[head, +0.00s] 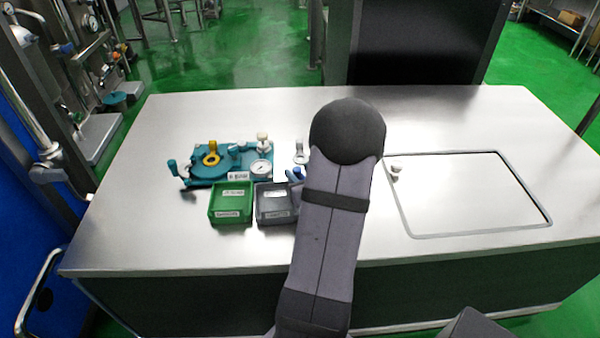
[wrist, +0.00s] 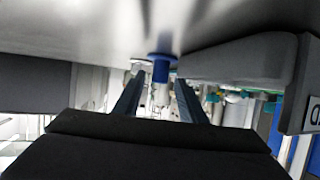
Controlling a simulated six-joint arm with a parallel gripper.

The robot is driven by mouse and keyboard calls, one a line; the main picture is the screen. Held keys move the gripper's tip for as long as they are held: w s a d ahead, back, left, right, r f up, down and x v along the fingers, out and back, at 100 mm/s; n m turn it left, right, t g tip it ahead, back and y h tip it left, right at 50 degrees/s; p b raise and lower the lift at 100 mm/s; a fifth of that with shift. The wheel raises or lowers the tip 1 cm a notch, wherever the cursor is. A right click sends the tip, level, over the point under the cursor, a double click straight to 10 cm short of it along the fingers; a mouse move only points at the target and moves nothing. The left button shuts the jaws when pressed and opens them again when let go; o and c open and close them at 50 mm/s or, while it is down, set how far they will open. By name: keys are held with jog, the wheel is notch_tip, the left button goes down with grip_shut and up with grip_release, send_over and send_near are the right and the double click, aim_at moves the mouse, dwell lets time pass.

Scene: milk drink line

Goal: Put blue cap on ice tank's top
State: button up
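In the wrist view, which looks upside down, a blue cap-like piece (wrist: 161,69) stands on the metal table between the two finger lines of my gripper (wrist: 160,88). The fingers are apart, with gaps showing beside the blue piece; I cannot tell how far ahead of the fingertips it is. In the head view a bit of blue (head: 296,174) shows beside my arm, probably the same piece, partly hidden. My gripper is hidden behind my arm there. I cannot surely identify the ice tank; its top may be hidden.
A teal fixture (head: 222,166) with a yellow ring and a dial stands left of my arm. A green bin (head: 231,218) and a grey bin (head: 273,219) sit before it. A small white piece (head: 301,157) lies close by. A framed panel (head: 470,195) is at right.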

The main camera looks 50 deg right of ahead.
jog(key=p+v, duration=0.1)
jog(key=v, duration=0.6)
jog(key=shift+s+r, duration=0.2)
jog(key=shift+s, duration=0.05)
jog(key=p+v, duration=0.2)
jog(key=p, duration=0.3)
jog(key=shift+a+r, duration=0.15)
jog(key=shift+r, duration=0.05)
jog(key=p+v, duration=0.2)
jog(key=p, duration=0.2)
jog(key=shift+s+f, duration=0.1)
jog(key=shift+f, duration=0.1)
